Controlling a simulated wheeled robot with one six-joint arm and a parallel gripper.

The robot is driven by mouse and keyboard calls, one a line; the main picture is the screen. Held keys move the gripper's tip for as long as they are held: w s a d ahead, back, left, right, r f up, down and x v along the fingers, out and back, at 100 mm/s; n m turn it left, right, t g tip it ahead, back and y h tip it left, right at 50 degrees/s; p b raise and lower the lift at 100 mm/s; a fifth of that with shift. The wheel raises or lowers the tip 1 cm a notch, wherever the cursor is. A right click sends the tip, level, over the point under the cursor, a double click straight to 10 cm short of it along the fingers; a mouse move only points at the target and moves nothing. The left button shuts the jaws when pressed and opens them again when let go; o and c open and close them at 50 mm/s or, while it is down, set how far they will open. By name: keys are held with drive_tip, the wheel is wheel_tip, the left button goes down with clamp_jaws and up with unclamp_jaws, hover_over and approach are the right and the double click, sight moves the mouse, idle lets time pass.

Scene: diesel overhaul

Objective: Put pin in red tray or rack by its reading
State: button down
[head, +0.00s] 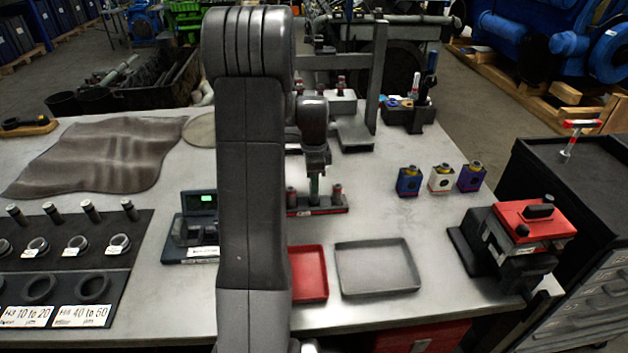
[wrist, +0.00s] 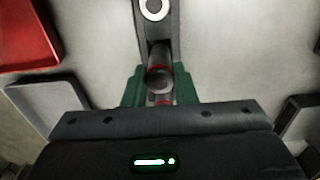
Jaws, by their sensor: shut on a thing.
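My gripper (head: 315,185) is over the middle of a small dark rack (head: 318,211) with a red-and-white label. In the wrist view its green fingers (wrist: 160,82) are shut on a grey pin (wrist: 158,68) with red bands. I cannot tell whether the pin's lower end is still in the rack. Two other dark reddish pins stand in the rack, left (head: 292,196) and right (head: 337,193) of my gripper. The red tray (head: 308,274) lies in front of the rack, partly hidden by my arm. A gauge with a lit green display (head: 201,200) stands left; its digits are unreadable.
A grey tray (head: 378,267) lies right of the red one. Three small blocks (head: 440,180) and a red-topped device (head: 520,230) stand to the right. A dark board (head: 75,240) with several pins and rings, marked 10 to 20 and 40 to 60, is at left.

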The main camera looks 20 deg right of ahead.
drive_tip(key=shift+f, duration=0.1)
drive_tip(key=shift+f+b, duration=0.4)
drive_tip(key=shift+f, duration=0.1)
drive_tip(key=shift+f+b, duration=0.3)
drive_tip(key=shift+f, duration=0.15)
idle(0.5)
drive_tip(key=c, duration=0.7)
unclamp_jaws()
drive_tip(key=shift+r, duration=0.1)
drive_tip(key=shift+r+p, duration=2.7)
drive_tip(key=shift+r, duration=1.2)
